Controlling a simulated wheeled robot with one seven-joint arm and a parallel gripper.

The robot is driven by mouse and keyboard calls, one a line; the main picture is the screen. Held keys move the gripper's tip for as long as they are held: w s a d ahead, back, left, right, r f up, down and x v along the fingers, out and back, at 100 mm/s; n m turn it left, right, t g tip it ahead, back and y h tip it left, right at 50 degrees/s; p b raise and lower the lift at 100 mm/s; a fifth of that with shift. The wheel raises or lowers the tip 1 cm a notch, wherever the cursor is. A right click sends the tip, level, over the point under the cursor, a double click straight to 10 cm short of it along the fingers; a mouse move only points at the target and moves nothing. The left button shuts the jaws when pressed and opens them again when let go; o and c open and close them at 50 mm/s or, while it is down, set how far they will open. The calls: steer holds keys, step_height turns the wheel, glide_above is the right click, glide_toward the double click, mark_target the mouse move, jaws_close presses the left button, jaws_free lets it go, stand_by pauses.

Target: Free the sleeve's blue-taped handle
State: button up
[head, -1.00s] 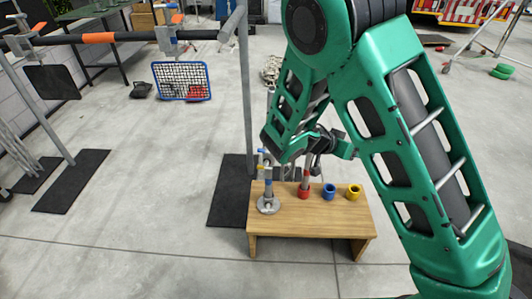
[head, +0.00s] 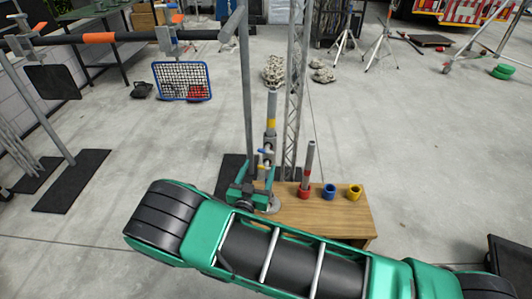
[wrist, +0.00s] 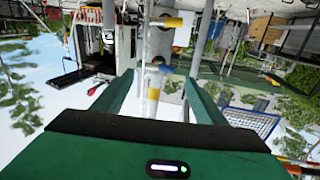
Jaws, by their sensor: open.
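An upright grey post with a sleeve (head: 271,137) stands on a round base (head: 271,207) at the left end of a wooden bench. It has a yellow band (head: 271,125), a blue-taped handle (head: 265,152) and a lower yellow-taped handle (head: 262,166). My gripper (head: 256,178) is low beside the post, partly covering its lower part. The wrist view is upside down; there my green fingers (wrist: 158,82) stand apart, with the blue-taped handle (wrist: 158,68) seen between their tips and the yellow-taped handle (wrist: 175,22) beyond. I cannot tell whether the fingers touch anything.
The wooden bench (head: 325,213) also holds a red ring (head: 304,193) with a grey rod (head: 309,160) upright in it, a blue ring (head: 329,191) and a yellow ring (head: 354,191). A lattice mast (head: 294,90) stands behind.

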mark_target(265, 150)
steer(key=x, duration=1)
steer(key=shift+d, duration=0.15)
steer(key=shift+s, duration=0.1)
steer(key=c, duration=1.1)
steer(key=shift+o, duration=0.2)
steer(key=shift+n, duration=0.3)
steer(key=n, duration=1)
steer(key=shift+n, duration=0.3)
